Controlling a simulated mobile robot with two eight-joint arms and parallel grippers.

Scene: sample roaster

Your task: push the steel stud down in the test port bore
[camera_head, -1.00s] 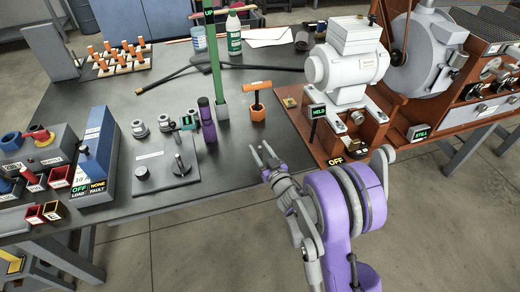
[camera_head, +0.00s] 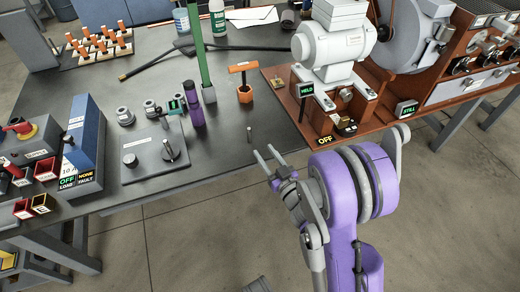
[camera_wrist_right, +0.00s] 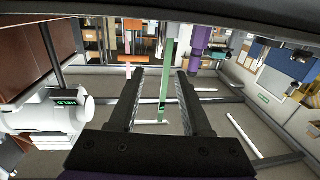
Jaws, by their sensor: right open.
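I cannot pick out the pin in that view. My left gripper is not in view.
A green post (camera_head: 203,62), a purple bottle (camera_head: 196,108) and an orange T-handled tool (camera_head: 244,82) stand behind the pin. A grey plate (camera_head: 145,171) with a knob and lever lies left. The roaster's brown base (camera_head: 330,128) is at right. Bench between is clear.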

